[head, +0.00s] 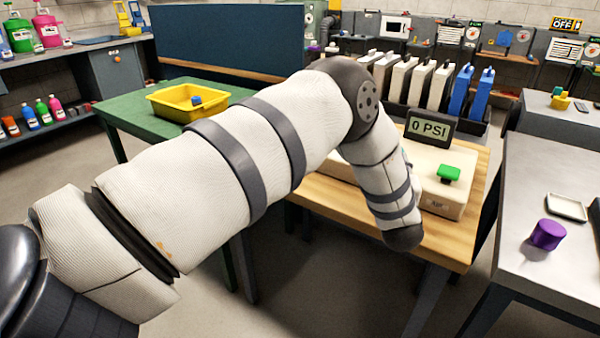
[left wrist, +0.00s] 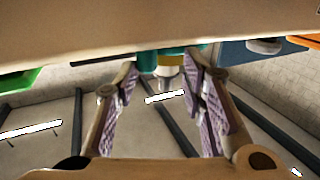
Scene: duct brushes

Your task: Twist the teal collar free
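The teal collar (left wrist: 148,60) is at the top middle of the left wrist view, under the edge of a pale beige body (left wrist: 150,25). A yellowish part and a pale nozzle-like piece show beside and below it. My left gripper (left wrist: 162,68) has its two purple-grey padded fingers spread apart, with their tips close to the collar. I cannot tell whether they touch it. In the head view my left arm hides the gripper and most of the collar's surroundings. My right gripper is in neither view.
A beige box with a green button (head: 448,173) and a 0 PSI display (head: 430,128) stands on a wooden table (head: 325,195). A yellow tray (head: 165,104) sits on a green table at left. A grey table at right holds a purple object (head: 548,234).

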